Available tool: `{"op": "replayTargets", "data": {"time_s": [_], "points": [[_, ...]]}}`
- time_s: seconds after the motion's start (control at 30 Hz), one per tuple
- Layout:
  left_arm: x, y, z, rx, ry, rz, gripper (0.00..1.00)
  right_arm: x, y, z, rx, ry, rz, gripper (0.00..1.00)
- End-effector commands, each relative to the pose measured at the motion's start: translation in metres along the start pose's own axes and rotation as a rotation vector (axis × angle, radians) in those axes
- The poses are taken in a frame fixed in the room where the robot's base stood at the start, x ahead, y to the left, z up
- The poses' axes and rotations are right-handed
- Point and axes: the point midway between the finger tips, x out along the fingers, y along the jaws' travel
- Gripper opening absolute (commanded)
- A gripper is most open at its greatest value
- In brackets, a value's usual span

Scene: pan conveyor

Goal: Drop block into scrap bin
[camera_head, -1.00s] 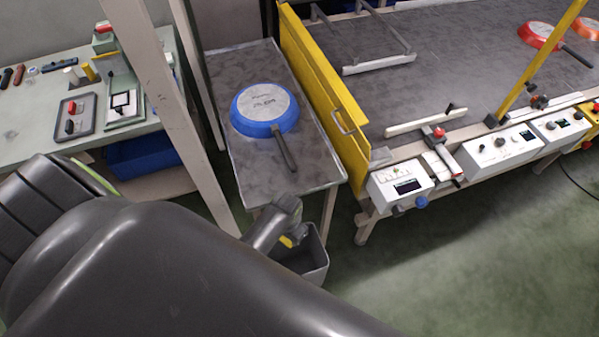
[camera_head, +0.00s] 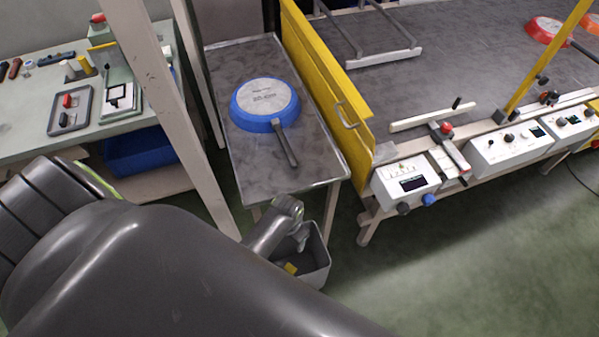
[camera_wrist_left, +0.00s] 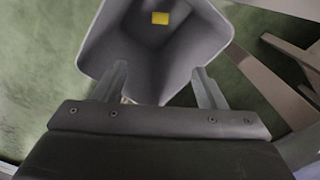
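The small yellow block (camera_head: 290,268) lies inside the grey scrap bin (camera_head: 321,270), which stands on the floor below the end of the metal side table. In the left wrist view the block (camera_wrist_left: 160,18) rests on the bottom of the bin (camera_wrist_left: 130,50), clear of my fingers. My right gripper is not in view.
A blue pan (camera_head: 264,104) lies upside down on the metal side table (camera_head: 240,180) behind the bin. The conveyor with its yellow guard (camera_head: 325,85) and control boxes (camera_head: 406,181) is at the right. A pale workbench (camera_head: 30,145) is at the left. Green floor (camera_head: 470,260) is free at lower right.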

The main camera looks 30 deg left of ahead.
Motion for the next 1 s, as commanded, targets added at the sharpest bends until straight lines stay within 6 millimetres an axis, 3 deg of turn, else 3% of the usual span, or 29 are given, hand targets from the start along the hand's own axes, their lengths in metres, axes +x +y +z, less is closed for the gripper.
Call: {"op": "replayTargets", "data": {"time_s": [0.37, 0.57, 1.0], "points": [[-0.009, 0.0, -0.001, 0.0, 0.001, 0.0, 0.65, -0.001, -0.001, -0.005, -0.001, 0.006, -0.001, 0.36], [-0.038, 0.0, -0.001, -0.001, 0.004, 0.0, 0.65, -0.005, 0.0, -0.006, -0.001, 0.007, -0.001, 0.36], [-0.122, 0.0, -0.001, 0.0, 0.005, 0.0, 0.65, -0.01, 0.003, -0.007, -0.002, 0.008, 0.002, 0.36]]}}
